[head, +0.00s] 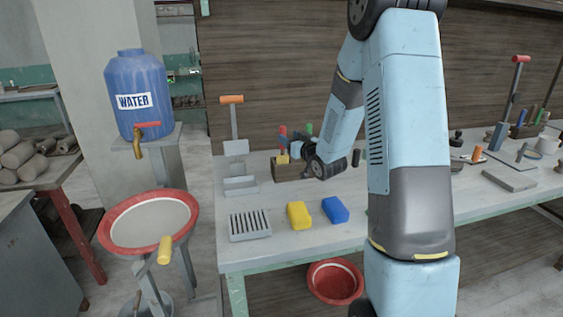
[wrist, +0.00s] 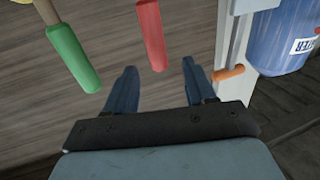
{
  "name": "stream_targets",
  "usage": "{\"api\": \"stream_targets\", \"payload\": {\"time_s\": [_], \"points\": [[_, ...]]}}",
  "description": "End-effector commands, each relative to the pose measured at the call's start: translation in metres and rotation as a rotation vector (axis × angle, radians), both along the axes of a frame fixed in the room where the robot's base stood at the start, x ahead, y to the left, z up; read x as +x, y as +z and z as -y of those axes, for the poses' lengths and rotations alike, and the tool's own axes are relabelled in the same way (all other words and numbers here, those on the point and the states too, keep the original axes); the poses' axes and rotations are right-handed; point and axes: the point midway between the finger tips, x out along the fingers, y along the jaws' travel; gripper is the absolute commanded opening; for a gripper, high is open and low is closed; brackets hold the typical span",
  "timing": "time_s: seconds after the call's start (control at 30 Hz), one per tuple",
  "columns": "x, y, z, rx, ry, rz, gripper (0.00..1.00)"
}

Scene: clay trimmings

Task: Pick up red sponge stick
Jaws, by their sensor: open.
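The red sponge stick (head: 283,132) stands upright in a small wooden block (head: 288,173) on the table; only its red handle shows clearly. In the wrist view the red handle (wrist: 152,35) hangs in from the top, ahead of the gap between my fingertips. My gripper (head: 287,147) is by the block, close to the handles. It is open and empty, with its two fingers spread wide in the wrist view (wrist: 158,72). I cannot tell from the head view whether a finger touches the stick.
A green stick (head: 309,129) stands right of the red one; it also shows in the wrist view (wrist: 72,55). A yellow handle (head: 283,158) is at the block. An orange-handled tool (head: 232,100) stands left. Yellow (head: 299,215) and blue (head: 335,210) blocks lie in front.

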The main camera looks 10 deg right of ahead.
Motion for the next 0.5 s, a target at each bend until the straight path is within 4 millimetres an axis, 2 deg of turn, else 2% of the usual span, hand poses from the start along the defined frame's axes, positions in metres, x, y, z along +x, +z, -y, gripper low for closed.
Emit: {"api": "stream_targets", "payload": {"time_s": [0.27, 0.5], "points": [[0.018, 0.0, -0.005, 0.0, 0.001, 0.0, 0.55], [0.049, -0.003, -0.009, 0.0, 0.0, 0.001, 0.55]]}}
